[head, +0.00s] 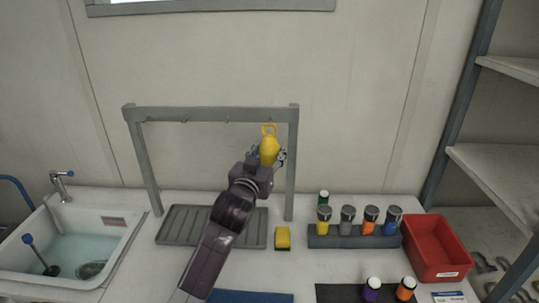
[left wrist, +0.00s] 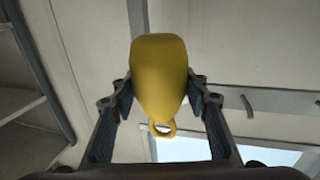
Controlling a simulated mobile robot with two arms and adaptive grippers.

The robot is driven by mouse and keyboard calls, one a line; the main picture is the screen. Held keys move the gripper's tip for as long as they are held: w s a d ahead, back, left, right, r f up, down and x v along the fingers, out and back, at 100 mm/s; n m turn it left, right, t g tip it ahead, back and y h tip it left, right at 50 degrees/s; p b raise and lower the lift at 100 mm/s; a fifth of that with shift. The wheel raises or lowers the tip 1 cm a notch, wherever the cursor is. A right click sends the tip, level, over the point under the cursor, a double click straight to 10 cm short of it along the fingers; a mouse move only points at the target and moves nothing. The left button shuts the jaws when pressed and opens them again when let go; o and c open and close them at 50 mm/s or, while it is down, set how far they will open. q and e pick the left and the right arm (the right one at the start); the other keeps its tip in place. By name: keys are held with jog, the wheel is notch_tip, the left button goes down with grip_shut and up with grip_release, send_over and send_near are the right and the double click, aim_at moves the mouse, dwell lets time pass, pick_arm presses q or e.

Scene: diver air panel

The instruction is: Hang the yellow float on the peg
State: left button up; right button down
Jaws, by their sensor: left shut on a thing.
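The yellow float (head: 269,151) is held upright in my left gripper (head: 267,156), its ring at the top, just below the right end of the grey rack's crossbar (head: 210,114). In the left wrist view the float (left wrist: 160,75) sits between the two fingers of the gripper (left wrist: 160,88), and its ring (left wrist: 162,129) points down in the picture. Small pegs hang along the crossbar; one peg (left wrist: 247,104) shows in the left wrist view, to the right of the float. I cannot tell whether the ring touches a peg. My right gripper is not in view.
A grey ribbed mat (head: 179,226) lies under the rack. A yellow sponge-like block (head: 283,238) is right of it. A holder (head: 340,241) with several capped bottles, a red bin (head: 434,246) and a sink (head: 107,239) stand around. Shelves rise at right.

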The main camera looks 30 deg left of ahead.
pick_arm(q)
jog(key=shift+w+a+f, duration=0.1)
jog(key=shift+w+a, duration=0.1)
jog(key=shift+w, duration=0.2)
jog(key=shift+w+a+r+b, duration=0.2)
jog(key=shift+w+a+b, duration=0.1)
jog(key=shift+b, duration=0.1)
jog(key=w+a, duration=0.1)
jog(key=w+a+b, duration=0.1)
jog(key=w, duration=0.1)
jog(key=w+a+f, duration=0.1)
jog(key=w, duration=0.1)
jog(key=shift+b, duration=0.3)
jog(key=shift+f, duration=0.1)
dwell(0.4)
jog(key=o, duration=1.3)
